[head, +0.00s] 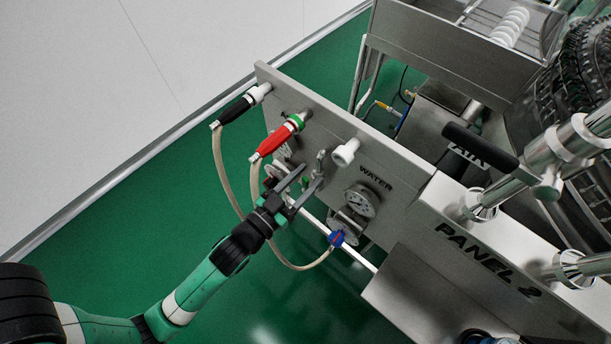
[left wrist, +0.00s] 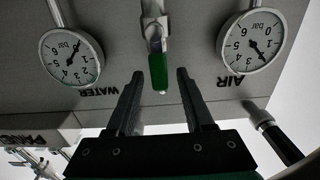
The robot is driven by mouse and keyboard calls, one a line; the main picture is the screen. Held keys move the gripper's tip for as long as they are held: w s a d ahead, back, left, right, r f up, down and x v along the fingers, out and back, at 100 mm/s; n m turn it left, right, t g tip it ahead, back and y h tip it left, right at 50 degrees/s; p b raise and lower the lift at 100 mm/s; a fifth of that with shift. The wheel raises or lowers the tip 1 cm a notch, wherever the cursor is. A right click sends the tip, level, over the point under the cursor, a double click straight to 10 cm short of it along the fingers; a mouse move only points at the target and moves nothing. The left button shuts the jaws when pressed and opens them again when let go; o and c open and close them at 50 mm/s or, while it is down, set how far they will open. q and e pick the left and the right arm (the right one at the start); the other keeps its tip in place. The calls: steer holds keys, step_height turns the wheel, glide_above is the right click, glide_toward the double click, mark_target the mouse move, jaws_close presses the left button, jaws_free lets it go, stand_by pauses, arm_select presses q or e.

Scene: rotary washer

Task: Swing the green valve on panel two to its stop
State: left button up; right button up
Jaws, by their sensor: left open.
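The green valve handle (left wrist: 158,72) hangs down from a metal fitting between the two gauges in the left wrist view. In the head view only a small bit of green shows by the fingers. My left gripper (head: 311,175) is open at the panel face, below the metal fitting (head: 320,160). In the left wrist view its fingers (left wrist: 160,76) stand on either side of the handle's lower end, with a gap on each side. I cannot tell how deep the handle sits between them. The panel (head: 487,258) is marked PANEL 2. My right gripper is not in view.
A water gauge (head: 360,201) sits right of the gripper, and the air gauge (left wrist: 253,42) shows in the wrist view. Red (head: 275,139) and black (head: 238,108) hose nozzles hang at the panel's left, their hoses looping near my arm.

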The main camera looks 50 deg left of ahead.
arm_select(q)
jaws_close()
steer(key=shift+d+m, duration=0.15)
steer(key=shift+m, duration=0.15)
steer(key=d+f+m+b, duration=0.3)
steer(key=d+f+m, duration=0.2)
steer(key=m, duration=1.2)
steer(key=shift+w+f+m, duration=0.25)
steer(key=shift+w+m, duration=0.05)
steer(key=shift+w, duration=0.15)
stand_by(0.6)
jaws_free()
